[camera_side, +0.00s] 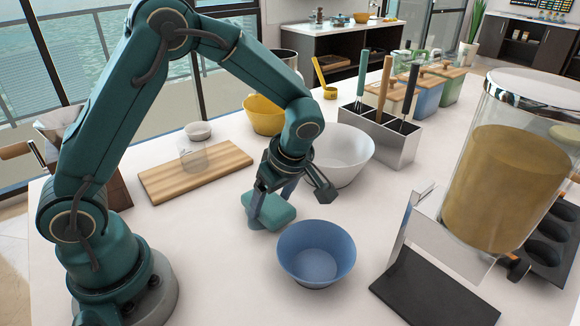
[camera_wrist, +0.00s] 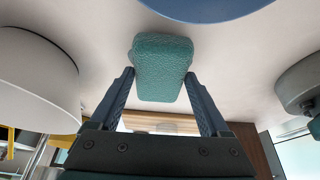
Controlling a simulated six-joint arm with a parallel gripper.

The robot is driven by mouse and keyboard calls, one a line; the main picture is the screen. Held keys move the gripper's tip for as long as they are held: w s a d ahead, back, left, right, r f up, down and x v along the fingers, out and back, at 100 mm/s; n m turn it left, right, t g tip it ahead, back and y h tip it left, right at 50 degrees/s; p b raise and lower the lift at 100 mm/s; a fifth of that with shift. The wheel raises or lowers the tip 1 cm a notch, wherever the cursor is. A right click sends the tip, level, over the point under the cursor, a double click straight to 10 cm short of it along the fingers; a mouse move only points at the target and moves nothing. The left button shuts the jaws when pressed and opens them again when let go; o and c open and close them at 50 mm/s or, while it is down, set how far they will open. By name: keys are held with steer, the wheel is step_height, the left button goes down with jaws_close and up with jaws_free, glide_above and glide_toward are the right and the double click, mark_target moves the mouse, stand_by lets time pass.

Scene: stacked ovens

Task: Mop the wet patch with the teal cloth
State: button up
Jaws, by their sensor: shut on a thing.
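The teal cloth (camera_side: 277,211) is a thick, folded, rounded pad at the counter's middle, behind and left of the blue bowl. My gripper (camera_side: 270,204) points down and is shut on the cloth, a finger at each side. In the wrist view the cloth (camera_wrist: 163,66) sits between the two fingertips of my gripper (camera_wrist: 160,76). I cannot tell whether the cloth touches the counter or hangs just above it. I cannot make out a wet patch in either view.
A blue bowl (camera_side: 316,255) stands close in front of the cloth, and a white bowl (camera_side: 342,160) behind right. A wooden board (camera_side: 196,172) lies behind left. A metal stand (camera_side: 440,240) and a large dispenser (camera_side: 505,180) are at right.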

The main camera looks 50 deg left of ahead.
steer(key=w, duration=0.3)
steer(key=shift+w+d, duration=0.2)
steer(key=shift+w, duration=0.1)
steer(key=shift+w+r, duration=0.15)
steer(key=shift+w, duration=0.1)
step_height(320, 180, up, 6)
steer(key=shift+r, duration=0.15)
step_height(320, 180, up, 5)
glide_above(278, 193)
steer(key=s+d+r+m+t+h, duration=0.1)
steer(key=r+m+t+h, duration=0.1)
steer(key=m, duration=0.7)
steer(key=s+d+r+m+t+h, duration=0.1)
steer(key=r+m, duration=0.3)
steer(key=m, duration=0.5)
steer(key=shift+s+d+t+h, duration=0.2)
steer(key=shift+s+t+h, duration=0.5)
steer(key=shift+t, duration=0.2)
